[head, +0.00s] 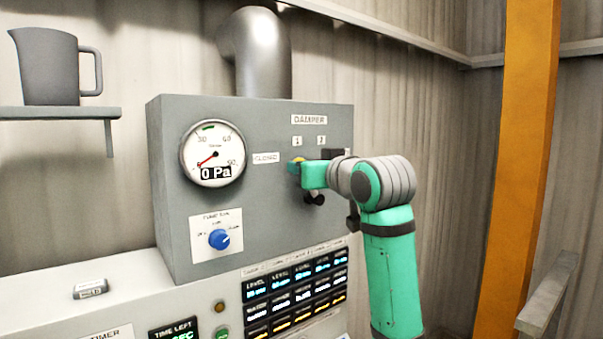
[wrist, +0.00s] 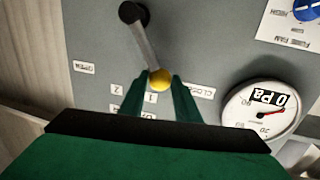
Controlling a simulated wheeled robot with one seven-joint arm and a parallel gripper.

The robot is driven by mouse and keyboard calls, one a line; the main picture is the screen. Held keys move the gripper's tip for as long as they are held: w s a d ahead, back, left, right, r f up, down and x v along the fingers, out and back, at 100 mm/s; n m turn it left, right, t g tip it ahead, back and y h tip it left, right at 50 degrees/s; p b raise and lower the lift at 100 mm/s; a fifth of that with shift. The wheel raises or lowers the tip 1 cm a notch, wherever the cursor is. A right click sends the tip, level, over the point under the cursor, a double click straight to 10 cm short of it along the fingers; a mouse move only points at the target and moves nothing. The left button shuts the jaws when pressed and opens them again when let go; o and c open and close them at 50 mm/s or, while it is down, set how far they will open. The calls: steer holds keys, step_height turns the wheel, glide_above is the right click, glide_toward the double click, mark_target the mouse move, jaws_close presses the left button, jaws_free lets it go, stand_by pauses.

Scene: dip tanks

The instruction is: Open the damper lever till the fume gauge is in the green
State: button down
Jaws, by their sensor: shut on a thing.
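The damper lever (wrist: 146,42) is a grey bar with a black pivot and a yellow ball knob (wrist: 160,79). The knob also shows in the head view (head: 297,160), beside the CLOSED label (head: 266,158) and below label 1 (head: 297,141). My gripper (wrist: 160,84) is shut on the yellow knob, with a green finger on each side. The gripper hides part of the lever in the head view. The fume gauge (head: 212,153) reads 0 Pa, its red needle at the lower left. A green band sits at the top of its dial.
The OPEN label (wrist: 84,67) lies across from CLOSED in the wrist view. A blue fume fan knob (head: 219,239) sits below the gauge. A jug (head: 48,68) stands on a shelf at left. An orange post (head: 520,150) stands at right.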

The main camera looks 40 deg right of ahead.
steer(key=shift+w+d+r+m+g+y, duration=0.1)
steer(key=shift+d+r+m+g+y, duration=0.1)
steer(key=shift+d+r+m, duration=0.45)
steer(key=shift+w+d+r+m+g+y, duration=0.1)
steer(key=shift+d+r+m+y, duration=0.15)
steer(key=shift+d+m, duration=0.55)
steer(key=shift+m, duration=0.25)
steer(key=shift+a, duration=0.1)
steer(key=c, duration=1.4)
jaws_free()
steer(key=shift+w+a, duration=0.2)
steer(key=shift+o, duration=0.2)
steer(key=f+v, duration=0.1)
steer(key=v, duration=1)
steer(key=shift+s+d+r, duration=0.15)
steer(key=shift+r, duration=0.25)
